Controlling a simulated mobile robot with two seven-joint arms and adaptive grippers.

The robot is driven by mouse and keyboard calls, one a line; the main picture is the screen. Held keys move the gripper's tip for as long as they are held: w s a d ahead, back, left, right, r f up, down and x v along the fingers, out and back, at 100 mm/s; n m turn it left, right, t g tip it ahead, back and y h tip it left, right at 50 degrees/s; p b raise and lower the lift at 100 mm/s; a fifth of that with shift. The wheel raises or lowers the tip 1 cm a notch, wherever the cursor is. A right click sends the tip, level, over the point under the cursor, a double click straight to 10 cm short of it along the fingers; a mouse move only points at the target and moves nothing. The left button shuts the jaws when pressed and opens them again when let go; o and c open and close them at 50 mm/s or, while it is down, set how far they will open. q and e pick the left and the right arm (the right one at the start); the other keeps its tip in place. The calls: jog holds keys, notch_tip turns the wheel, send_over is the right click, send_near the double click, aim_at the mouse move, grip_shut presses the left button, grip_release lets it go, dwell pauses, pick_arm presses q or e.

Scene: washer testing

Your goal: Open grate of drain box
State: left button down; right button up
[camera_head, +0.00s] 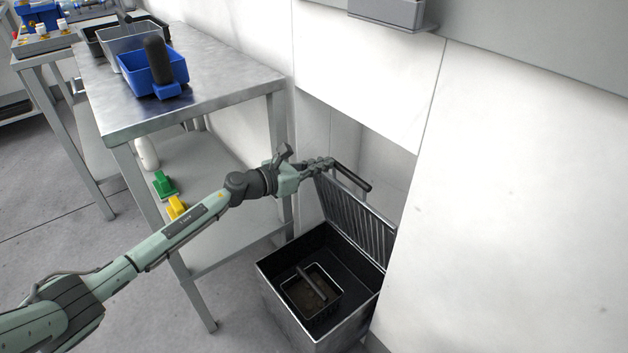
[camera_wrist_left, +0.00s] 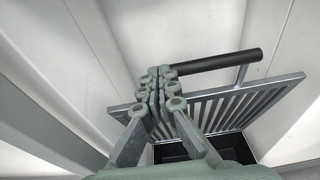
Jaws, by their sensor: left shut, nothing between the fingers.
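The drain box (camera_head: 277,290) is a dark metal box on the floor at the lower middle right of the head view. Its slatted grate (camera_head: 354,222) stands raised and tilted up at the box's back right side. The grate's black bar handle (camera_head: 351,175) is at its upper edge. My left gripper (camera_head: 328,163) is shut and empty beside the handle's upper end. In the left wrist view, the shut fingers (camera_wrist_left: 160,75) are at the left end of the handle (camera_wrist_left: 225,62), in front of the grate (camera_wrist_left: 235,105). Whether they touch it is unclear. My right gripper is out of view.
A dark basket (camera_head: 312,293) with a handle sits inside the box. A metal table (camera_head: 215,90) with a blue bin (camera_head: 150,76) stands at the left, with green (camera_head: 165,184) and yellow (camera_head: 177,207) items on its lower shelf. White wall panels (camera_head: 510,190) border the right.

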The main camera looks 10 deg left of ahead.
pick_arm(q)
jog(key=shift+w+d+r, duration=0.25)
jog(key=shift+w+d, duration=0.35)
jog(key=shift+w, duration=0.2)
jog(key=shift+w+d+r, duration=0.25)
jog(key=shift+w+d, duration=0.35)
jog(key=shift+w, duration=0.15)
jog(key=shift+f, duration=0.1)
